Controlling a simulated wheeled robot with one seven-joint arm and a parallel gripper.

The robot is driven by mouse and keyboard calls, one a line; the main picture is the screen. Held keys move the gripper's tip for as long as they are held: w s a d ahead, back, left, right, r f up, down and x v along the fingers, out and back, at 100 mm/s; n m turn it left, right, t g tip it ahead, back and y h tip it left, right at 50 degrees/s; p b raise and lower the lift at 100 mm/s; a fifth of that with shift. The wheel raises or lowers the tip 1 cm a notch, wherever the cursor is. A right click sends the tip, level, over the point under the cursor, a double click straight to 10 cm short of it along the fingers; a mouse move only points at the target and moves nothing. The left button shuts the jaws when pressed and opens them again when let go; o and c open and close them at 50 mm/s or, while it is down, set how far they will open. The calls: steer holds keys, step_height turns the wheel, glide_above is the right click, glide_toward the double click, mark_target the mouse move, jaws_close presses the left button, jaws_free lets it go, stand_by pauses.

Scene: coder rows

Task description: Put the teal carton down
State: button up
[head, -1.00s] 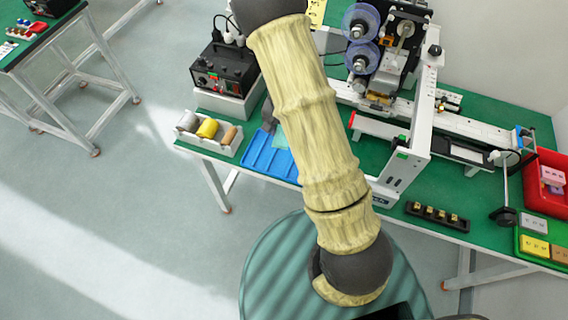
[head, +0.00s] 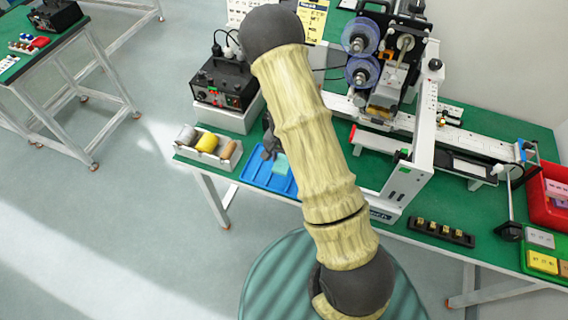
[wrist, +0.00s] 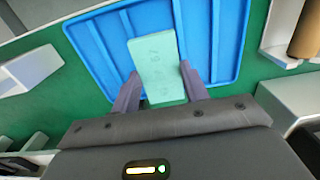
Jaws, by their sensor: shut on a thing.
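The teal carton (wrist: 158,65) is between the two fingers of my gripper (wrist: 158,88) in the wrist view, with faint markings on its face. My gripper is shut on it. The carton is over the blue tray (wrist: 95,50); whether it touches the tray floor I cannot tell. In the head view the carton (head: 281,163) shows beside my gripper (head: 271,150), above the blue tray (head: 258,178) on the green table. My arm hides the right part of the tray.
A white bin (head: 224,160) with several rolls stands left of the tray. A black power box (head: 226,82) is behind it. A white machine frame (head: 408,165) stands to the right. A black holder (head: 441,233) lies near the front edge.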

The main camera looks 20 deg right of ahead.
mark_target(283, 164)
steer(key=shift+f, duration=1.9)
steer(key=shift+f, duration=0.35)
steer(key=shift+s+f+b, duration=0.1)
steer(key=shift+f+b, duration=0.15)
steer(key=shift+b, duration=0.1)
